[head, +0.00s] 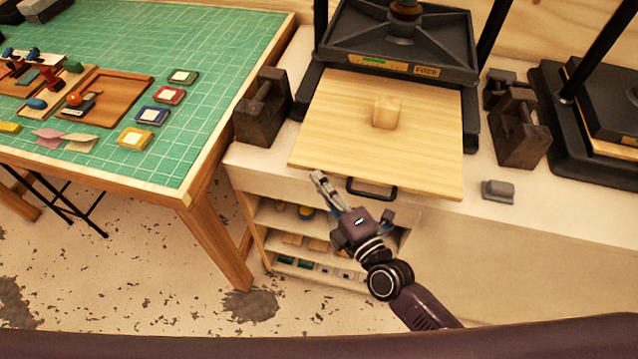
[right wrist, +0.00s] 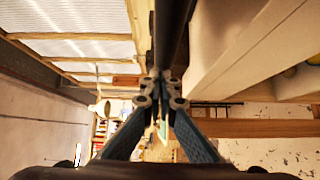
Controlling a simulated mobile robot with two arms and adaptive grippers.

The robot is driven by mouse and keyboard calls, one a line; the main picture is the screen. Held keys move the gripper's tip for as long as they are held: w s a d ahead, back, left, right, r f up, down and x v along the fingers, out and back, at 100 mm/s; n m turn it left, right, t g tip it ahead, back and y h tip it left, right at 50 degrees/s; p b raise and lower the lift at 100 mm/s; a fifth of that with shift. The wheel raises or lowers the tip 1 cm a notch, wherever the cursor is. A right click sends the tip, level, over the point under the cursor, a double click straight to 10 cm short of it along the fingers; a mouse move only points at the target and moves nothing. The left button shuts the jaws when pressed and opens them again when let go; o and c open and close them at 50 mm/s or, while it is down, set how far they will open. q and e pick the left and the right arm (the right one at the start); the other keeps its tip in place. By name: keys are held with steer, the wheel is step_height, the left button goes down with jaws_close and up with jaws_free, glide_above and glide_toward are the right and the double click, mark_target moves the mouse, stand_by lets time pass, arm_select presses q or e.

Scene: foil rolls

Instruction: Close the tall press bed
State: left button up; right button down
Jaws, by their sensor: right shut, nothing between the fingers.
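The tall press (head: 400,40) stands at the back centre of the bench, dark with a heavy plate. Its pale wooden bed (head: 340,130) is slid out toward me, with a small wooden block (head: 387,112) on it. A dark bar handle (head: 372,188) shows below the bed's front edge. My right gripper (head: 318,178) is shut and empty in front of the bed's front edge, left of the handle. In the right wrist view the closed fingertips (right wrist: 160,85) show beside a dark bar that I cannot identify for sure. My left gripper is not in view.
Dark metal weights stand left (head: 262,108) and right (head: 520,130) of the bed. A second press (head: 600,110) is at the right, and a small grey block (head: 497,190) lies nearby. A table with a green mat (head: 215,95) is at the left. Open shelves (head: 290,222) are below the bench.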

mark_target(340, 115)
steer(key=w+d+b, duration=0.1)
steer(key=w, duration=0.2)
steer(key=w+d+b, duration=0.1)
steer(key=w, duration=0.5)
steer(key=shift+w+d+f+b, duration=0.15)
steer(key=shift+w+d+b, duration=0.05)
steer(key=shift+d+b, duration=0.2)
steer(key=w+d+b, duration=0.1)
steer(key=w+b, duration=0.1)
steer(key=w, duration=0.1)
steer(key=w+b, duration=0.2)
steer(key=w, duration=0.1)
steer(key=w+d+b, duration=0.1)
steer(key=w+b, duration=0.1)
steer(key=w, duration=0.1)
steer(key=shift+w+d, duration=0.2)
steer(key=shift+d, duration=0.15)
steer(key=shift+w+d+b, duration=0.2)
steer(key=shift+w+b, duration=0.35)
steer(key=shift+w, duration=0.25)
steer(key=shift+s, duration=0.1)
